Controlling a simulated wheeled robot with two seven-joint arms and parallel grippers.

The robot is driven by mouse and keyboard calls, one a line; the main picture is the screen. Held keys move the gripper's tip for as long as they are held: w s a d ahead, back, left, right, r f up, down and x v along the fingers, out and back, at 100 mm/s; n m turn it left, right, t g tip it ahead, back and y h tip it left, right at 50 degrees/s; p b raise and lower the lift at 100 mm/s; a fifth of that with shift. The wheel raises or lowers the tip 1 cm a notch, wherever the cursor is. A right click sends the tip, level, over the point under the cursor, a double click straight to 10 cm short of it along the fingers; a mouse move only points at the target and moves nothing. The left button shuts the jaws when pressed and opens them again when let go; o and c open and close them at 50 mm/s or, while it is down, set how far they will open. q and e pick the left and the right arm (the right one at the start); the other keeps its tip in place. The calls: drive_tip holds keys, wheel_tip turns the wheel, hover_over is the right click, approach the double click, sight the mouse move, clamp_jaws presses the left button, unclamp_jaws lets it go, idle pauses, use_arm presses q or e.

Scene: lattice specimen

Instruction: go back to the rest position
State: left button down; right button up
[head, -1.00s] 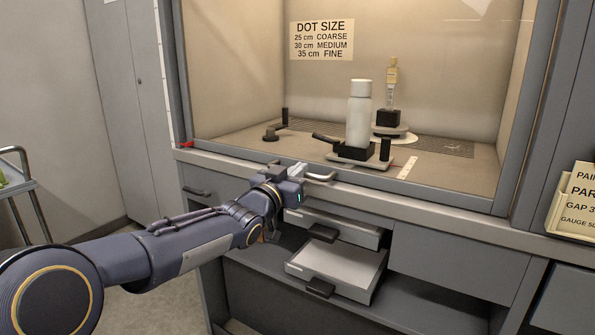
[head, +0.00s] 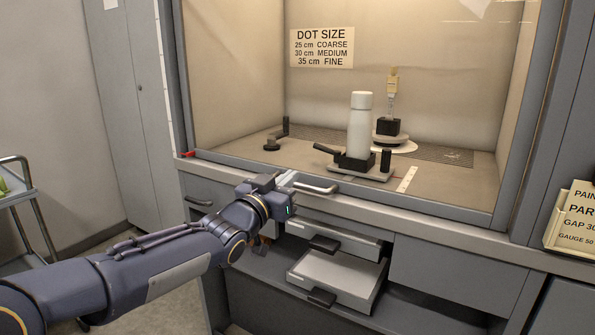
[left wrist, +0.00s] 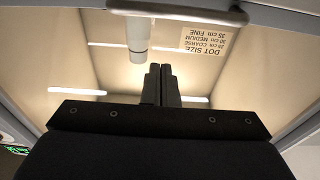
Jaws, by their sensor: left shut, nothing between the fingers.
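My left gripper (head: 287,179) is in front of the hood's front ledge, close to a metal bar handle (head: 318,188). From the head view I cannot tell whether it touches the handle. In the left wrist view its two fingers (left wrist: 161,84) are together with nothing between them. The white bottle (head: 360,125) stands upright in a black-and-grey holder (head: 352,164) inside the hood, apart from the gripper. My right gripper does not show.
Below the ledge, two drawers or trays stand out: an upper one (head: 345,238) and a lower one (head: 345,279). A syringe-like piece (head: 392,92) stands behind the bottle. A cart (head: 20,195) is at the left. A card holder (head: 555,229) is at the right.

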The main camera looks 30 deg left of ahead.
use_arm(q)
drive_tip(key=shift+s+a+f, duration=0.1)
drive_tip(key=shift+s+f, duration=0.1)
drive_tip(key=shift+s, duration=0.85)
drive_tip(key=shift+s+a+f, duration=0.1)
drive_tip(key=shift+s+f, duration=0.1)
drive_tip(key=shift+s, duration=0.85)
drive_tip(key=s+d+f+n+g+h, duration=0.1)
drive_tip(key=s+d+f+g, duration=0.35)
drive_tip(key=s+f, duration=0.4)
drive_tip(key=s+d+f+n+g, duration=0.1)
drive_tip(key=s+d+f+g, duration=0.2)
drive_tip(key=s+f+g, duration=0.35)
drive_tip(key=s+d+f+n+g+h, duration=0.1)
drive_tip(key=s+d+f+g, duration=0.2)
drive_tip(key=s+f, duration=0.65)
wheel_tip(320, 180, up, 30)
drive_tip(key=s+p, duration=0.2)
drive_tip(key=p, duration=2.7)
drive_tip(key=shift+s+d+m, duration=0.2)
drive_tip(key=shift+s+m, duration=0.05)
drive_tip(key=shift+m, duration=0.05)
